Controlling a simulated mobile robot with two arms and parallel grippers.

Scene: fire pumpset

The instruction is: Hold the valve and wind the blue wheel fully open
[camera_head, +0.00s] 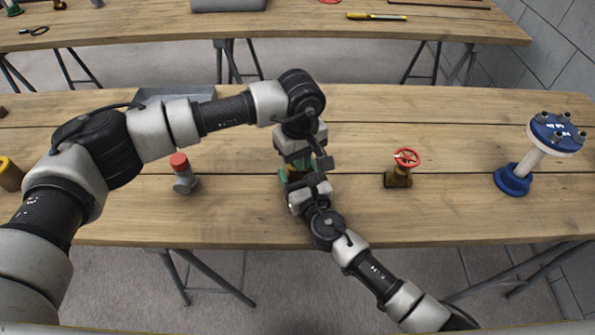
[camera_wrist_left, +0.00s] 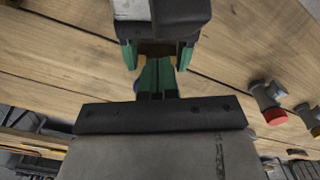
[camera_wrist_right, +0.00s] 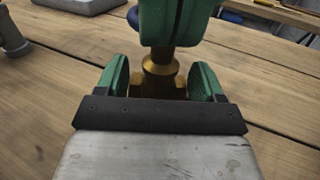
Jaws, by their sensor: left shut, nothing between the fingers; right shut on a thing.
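The brass valve (camera_wrist_right: 160,80) stands on the near table, mostly hidden by my arms in the head view. In the right wrist view its body is between the green fingers of my right gripper (camera_wrist_right: 168,82), which is shut on it. Its blue wheel (camera_wrist_right: 148,17) shows only as a rim sliver behind my left gripper (camera_wrist_right: 178,25). The left gripper's green fingers are together, pointing down over the top of the valve, with nothing between them. They also show in the left wrist view (camera_wrist_left: 156,78). Whether they touch the wheel I cannot tell.
A brass valve with a red wheel (camera_head: 402,165) stands to the right, and a blue flanged piece (camera_head: 538,155) farther right. A red-capped grey pipe fitting (camera_head: 184,175) stands to the left. A grey tray (camera_head: 150,95) lies behind. The wood between them is clear.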

